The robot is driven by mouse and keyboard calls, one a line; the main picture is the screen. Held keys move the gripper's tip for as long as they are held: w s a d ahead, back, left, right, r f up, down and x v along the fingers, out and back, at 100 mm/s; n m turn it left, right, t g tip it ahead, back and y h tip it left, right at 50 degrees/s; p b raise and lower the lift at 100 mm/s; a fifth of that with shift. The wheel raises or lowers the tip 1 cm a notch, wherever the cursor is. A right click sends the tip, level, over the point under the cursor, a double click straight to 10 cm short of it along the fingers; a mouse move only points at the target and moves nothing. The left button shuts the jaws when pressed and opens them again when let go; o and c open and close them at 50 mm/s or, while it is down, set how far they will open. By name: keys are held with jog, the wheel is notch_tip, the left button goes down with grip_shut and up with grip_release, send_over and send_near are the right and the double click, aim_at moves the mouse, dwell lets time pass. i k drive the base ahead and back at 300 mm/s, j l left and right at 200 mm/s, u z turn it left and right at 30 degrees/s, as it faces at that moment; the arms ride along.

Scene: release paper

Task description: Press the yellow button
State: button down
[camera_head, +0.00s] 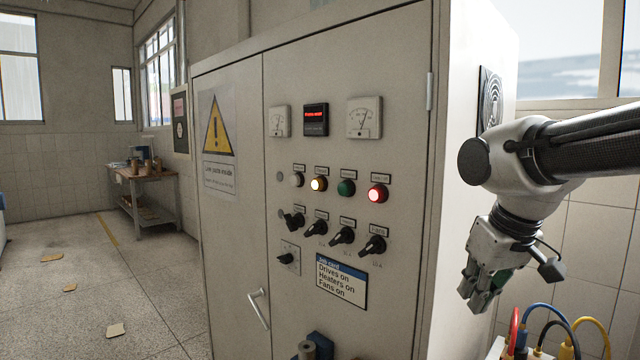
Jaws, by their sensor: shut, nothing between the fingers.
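The yellow button (318,184) glows on the front of the grey control cabinet (400,230). It is in a row between a white button (296,179) on its left and a green button (346,187) on its right. A lit red button (378,193) ends the row. My gripper (474,302) hangs at the right, pointing down, to the right of the cabinet front and well apart from the yellow button. It is shut and empty.
Below the buttons are several black rotary knobs (342,235) and a job card (341,281). Meters (364,117) sit above. A door handle (259,308) sticks out at lower left. Coloured cables (545,325) loop below my gripper. The floor at left is mostly open.

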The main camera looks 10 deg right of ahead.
aim_at(317, 184)
jog(key=j+z, duration=1.95)
jog(key=j, duration=0.15)
jog(key=k+j+z, duration=0.1)
jog(key=j+z, duration=0.2)
jog(key=j, duration=0.25)
jog(key=k+j+z, duration=0.15)
jog(key=j+z, duration=0.15)
jog(key=j, duration=0.3)
jog(key=k+j+z, duration=0.25)
jog(key=j, duration=0.25)
jog(key=k+j+z, duration=0.15)
jog(key=j+z, duration=0.15)
jog(key=j, duration=0.2)
jog(key=k+j+z, duration=0.6)
jog(key=j, duration=0.15)
